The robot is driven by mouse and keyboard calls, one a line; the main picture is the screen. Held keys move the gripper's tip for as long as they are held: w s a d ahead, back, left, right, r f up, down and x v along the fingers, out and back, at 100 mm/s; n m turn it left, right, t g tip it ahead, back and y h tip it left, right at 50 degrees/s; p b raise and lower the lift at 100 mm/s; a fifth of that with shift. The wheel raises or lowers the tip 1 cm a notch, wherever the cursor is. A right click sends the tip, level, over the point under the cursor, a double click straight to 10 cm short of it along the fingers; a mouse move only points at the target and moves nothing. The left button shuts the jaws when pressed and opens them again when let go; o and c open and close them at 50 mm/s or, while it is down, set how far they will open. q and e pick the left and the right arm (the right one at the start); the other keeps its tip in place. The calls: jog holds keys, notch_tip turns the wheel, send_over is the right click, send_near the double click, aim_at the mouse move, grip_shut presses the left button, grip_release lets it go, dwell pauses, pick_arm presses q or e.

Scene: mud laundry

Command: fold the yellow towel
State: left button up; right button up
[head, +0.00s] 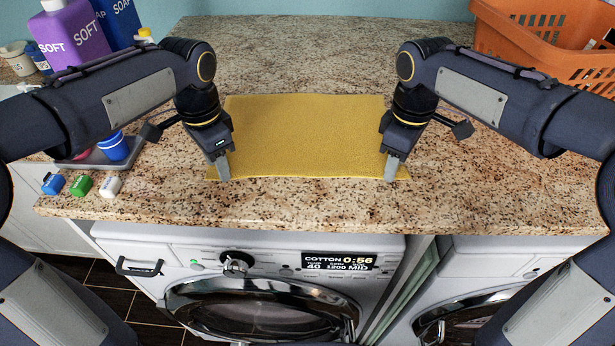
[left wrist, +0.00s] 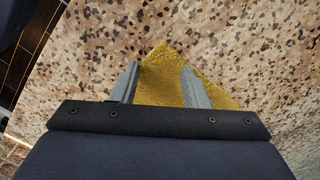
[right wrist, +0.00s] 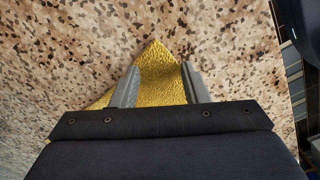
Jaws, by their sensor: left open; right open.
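The yellow towel (head: 305,135) lies flat and spread out on the speckled stone counter, its near edge close to the counter's front edge. My left gripper (head: 222,172) is at the towel's near left corner, pointing down. In the left wrist view its two fingers are apart with the towel's corner (left wrist: 163,75) between them. My right gripper (head: 391,172) is at the near right corner, also pointing down. In the right wrist view its fingers are apart with that corner (right wrist: 158,70) between them. Whether the fingertips touch the towel or counter is hard to tell.
An orange basket (head: 540,40) stands at the back right. Purple (head: 70,35) and blue (head: 118,22) bottles stand at the back left. A grey tray (head: 95,158) with a blue cup (head: 113,146) and several small coloured pieces are at the left. Washing machines (head: 250,270) stand below the counter.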

pick_arm(q)
grip_shut()
pick_arm(e)
jog(key=shift+f, duration=0.1)
grip_shut()
